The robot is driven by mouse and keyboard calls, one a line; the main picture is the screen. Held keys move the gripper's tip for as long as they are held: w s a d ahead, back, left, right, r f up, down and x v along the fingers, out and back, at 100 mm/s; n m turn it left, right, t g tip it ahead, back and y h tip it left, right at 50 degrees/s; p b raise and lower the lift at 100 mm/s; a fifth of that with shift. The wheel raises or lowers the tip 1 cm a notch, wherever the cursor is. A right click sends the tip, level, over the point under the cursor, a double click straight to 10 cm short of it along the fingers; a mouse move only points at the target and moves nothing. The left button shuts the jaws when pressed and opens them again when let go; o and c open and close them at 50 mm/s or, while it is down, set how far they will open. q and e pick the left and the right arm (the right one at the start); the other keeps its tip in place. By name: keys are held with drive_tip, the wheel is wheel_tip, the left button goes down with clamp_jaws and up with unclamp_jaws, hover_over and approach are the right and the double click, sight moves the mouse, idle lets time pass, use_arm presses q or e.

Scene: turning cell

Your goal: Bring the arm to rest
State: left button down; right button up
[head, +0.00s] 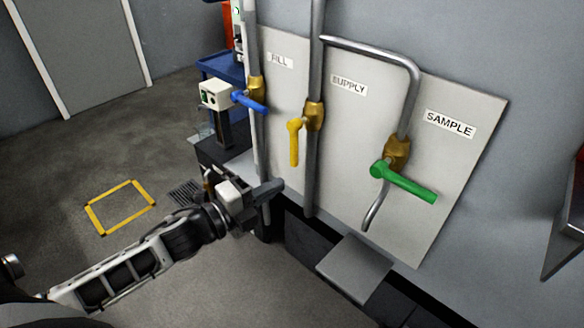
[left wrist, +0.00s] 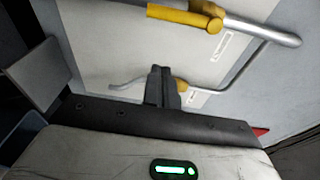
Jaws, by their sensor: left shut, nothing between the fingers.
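My left gripper (head: 268,191) reaches in from the lower left in the head view. It is shut and empty, in front of the lower edge of the valve panel (head: 462,92), below the blue and yellow handles and apart from them. In the left wrist view its fingers (left wrist: 161,72) are together with the panel behind them. The blue handle (head: 249,102) on the FILL pipe and the green handle (head: 404,182) on the SAMPLE pipe stick out to the right. The yellow handle (head: 294,143) on the SUPPLY pipe points down. My right gripper is in neither view.
A grey plate (head: 354,268) juts out below the panel. A blue cart (head: 222,67) and a white box (head: 215,95) stand left of the panel. A yellow square (head: 120,207) marks the floor near a drain grate (head: 186,192). The floor at left is otherwise clear.

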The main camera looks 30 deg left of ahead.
use_arm(q)
drive_tip(key=s+d+f+n+g+y, duration=0.2)
drive_tip(key=s+d+f+n, duration=0.3)
drive_tip(key=n, duration=0.5)
drive_tip(key=s+d+f+n+g+y, duration=0.1)
drive_tip(key=s+d+f+n+g, duration=0.3)
drive_tip(key=s+f+n, duration=0.5)
drive_tip(key=shift+s+d+f+n+y, duration=0.2)
drive_tip(key=shift+d+f+n+y, duration=0.35)
drive_tip(key=shift+d, duration=0.65)
